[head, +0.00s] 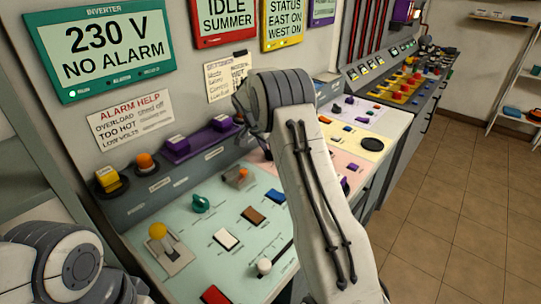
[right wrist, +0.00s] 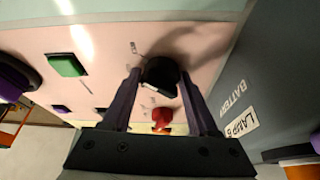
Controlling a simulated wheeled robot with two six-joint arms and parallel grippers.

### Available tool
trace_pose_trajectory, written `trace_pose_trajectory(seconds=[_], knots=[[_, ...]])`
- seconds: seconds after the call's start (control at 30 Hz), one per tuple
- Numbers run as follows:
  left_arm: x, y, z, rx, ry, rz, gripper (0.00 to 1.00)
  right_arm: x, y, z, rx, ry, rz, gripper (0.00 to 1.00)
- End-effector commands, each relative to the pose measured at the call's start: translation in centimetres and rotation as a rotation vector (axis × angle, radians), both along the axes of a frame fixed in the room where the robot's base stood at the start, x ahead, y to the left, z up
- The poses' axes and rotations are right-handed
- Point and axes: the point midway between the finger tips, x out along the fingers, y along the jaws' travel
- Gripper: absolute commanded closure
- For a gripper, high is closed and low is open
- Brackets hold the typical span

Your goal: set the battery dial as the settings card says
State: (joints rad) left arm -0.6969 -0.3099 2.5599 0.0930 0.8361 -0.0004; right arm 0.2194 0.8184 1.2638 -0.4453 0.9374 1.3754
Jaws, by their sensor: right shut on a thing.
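The settings card (head: 226,80) is on the upright panel in the head view. My right arm crosses its lower right edge, and its handwriting is too small to read surely. In the right wrist view a black knob (right wrist: 160,72), which looks like the battery dial, sits on a pink panel (right wrist: 205,55) near the word BATTERY. My right gripper (right wrist: 160,80) is shut on this knob, one finger on each side. Its pointer and scale cannot be read. In the head view my right arm hides the knob. My left arm shows at lower left, its gripper out of view.
A green panel (head: 150,235) with switches and levers lies at left. A red knob (right wrist: 163,118) is close beside the gripper, and a green button (right wrist: 66,65) is farther left. A grey wall (right wrist: 262,75) rises close at right. Tiled floor (head: 450,200) is clear at right.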

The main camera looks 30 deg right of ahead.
Motion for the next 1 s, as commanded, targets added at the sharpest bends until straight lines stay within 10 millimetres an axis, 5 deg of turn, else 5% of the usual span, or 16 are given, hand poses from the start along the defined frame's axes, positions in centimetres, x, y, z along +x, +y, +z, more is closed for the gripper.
trace_pose_trajectory(seconds=[0.77,0.8,0.83,1.0], knots=[[0.0,0.0,-0.29,0.0,0.0,0.0,0.5,0.56,0.22,0.26,0.001,-0.015,-0.092,0.96],[0.0,0.0,-0.29,0.0,0.0,0.0,0.5,0.57,0.21,0.27,0.001,-0.016,-0.092,0.25],[0.0,0.0,-0.29,0.0,0.0,0.0,0.5,0.55,0.2,0.27,0.001,-0.015,-0.092,0.14],[0.0,0.0,-0.29,0.0,0.0,0.0,0.5,0.39,0.11,0.16,0.001,-0.009,-0.093,0.14]])
